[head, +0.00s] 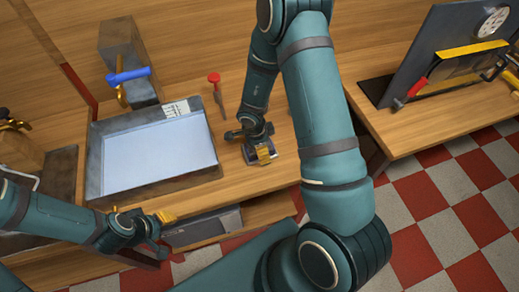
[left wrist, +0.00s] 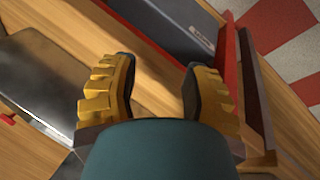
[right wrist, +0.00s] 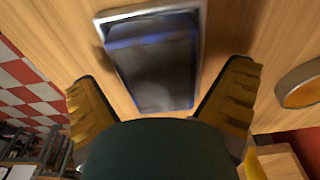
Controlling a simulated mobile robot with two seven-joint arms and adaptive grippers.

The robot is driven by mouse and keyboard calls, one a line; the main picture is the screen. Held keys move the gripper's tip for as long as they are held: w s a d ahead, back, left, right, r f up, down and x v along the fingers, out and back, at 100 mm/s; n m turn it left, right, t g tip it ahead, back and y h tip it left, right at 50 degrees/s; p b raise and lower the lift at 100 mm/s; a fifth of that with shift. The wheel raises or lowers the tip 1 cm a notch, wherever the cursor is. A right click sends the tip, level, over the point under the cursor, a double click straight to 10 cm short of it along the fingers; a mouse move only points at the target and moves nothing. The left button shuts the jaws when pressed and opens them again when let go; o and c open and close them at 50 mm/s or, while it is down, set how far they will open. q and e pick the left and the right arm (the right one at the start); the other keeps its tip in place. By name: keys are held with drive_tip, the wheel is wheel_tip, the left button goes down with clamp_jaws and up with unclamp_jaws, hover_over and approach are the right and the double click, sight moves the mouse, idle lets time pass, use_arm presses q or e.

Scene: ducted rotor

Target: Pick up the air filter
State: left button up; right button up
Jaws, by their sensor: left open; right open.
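What looks like the air filter is a rectangular dark grey block with a blue band and a pale metal frame (right wrist: 150,45), lying on the wooden bench in the right wrist view. It is somewhat blurred. My right gripper (right wrist: 163,80) is open, with one finger on each side of the block; I cannot tell whether they touch it. In the head view my right gripper (head: 260,146) points down at the bench and covers most of the block. My left gripper (head: 155,232) is open and empty, near the bench's front edge; its fingers also show in the left wrist view (left wrist: 157,92).
A grey tray with a pale blue inside (head: 150,160) sits left of my right gripper. A red-handled tool (head: 215,82) stands behind it, and a blue-handled clamp (head: 128,75) is at the back. A second bench (head: 420,125) with an upright dark panel (head: 450,35) is at right.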

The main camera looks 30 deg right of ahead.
drive_tip(key=c, duration=1.3)
